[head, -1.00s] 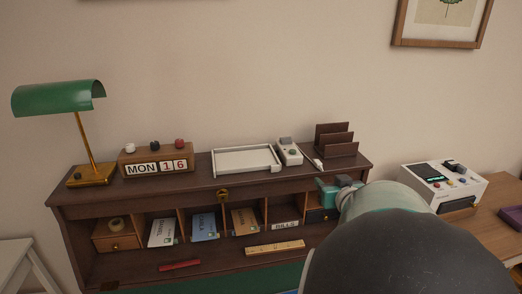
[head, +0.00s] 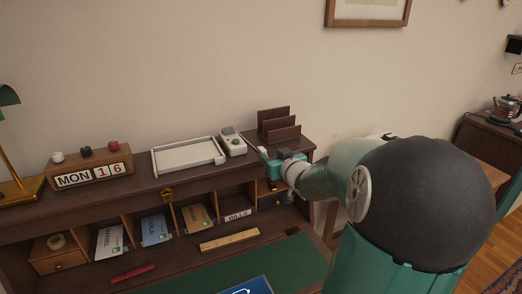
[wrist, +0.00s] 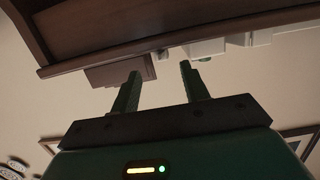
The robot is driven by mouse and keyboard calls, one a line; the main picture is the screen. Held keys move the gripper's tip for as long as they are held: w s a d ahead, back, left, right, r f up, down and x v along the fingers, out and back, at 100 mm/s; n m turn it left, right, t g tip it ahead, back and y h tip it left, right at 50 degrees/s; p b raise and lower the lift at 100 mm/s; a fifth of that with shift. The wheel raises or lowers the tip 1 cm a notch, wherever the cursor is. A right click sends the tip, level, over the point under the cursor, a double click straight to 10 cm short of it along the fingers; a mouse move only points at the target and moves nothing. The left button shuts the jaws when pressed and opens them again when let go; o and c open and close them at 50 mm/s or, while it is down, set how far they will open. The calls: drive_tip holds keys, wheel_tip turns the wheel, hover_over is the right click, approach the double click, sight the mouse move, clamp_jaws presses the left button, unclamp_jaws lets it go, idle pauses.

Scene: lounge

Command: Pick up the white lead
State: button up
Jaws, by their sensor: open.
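The white lead (head: 262,151) shows as a small pale end on the desk top, between the handheld device and the brown letter rack; the rest of it is hidden or too small to trace. My gripper (head: 270,161) is at the front right edge of the desk top, just in front of the lead, and looks empty. In the wrist view the two fingers of my gripper (wrist: 160,70) are apart, with nothing between them. A small grey piece beyond them may be the lead, but I cannot tell.
The letter rack (head: 279,127) stands close behind my gripper. The white handheld device (head: 232,141) and white tray (head: 160,164) lie to the left. The wooden calendar (head: 91,171) is further left. Pigeonholes with envelopes (head: 155,229) lie below the desk top.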

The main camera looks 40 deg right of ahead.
sight(263, 149)
drive_tip(key=shift+x, duration=2.85)
drive_tip(key=shift+a+r, duration=0.1)
drive_tip(key=shift+a, duration=0.1)
drive_tip(key=shift+c, duration=0.5)
clamp_jaws()
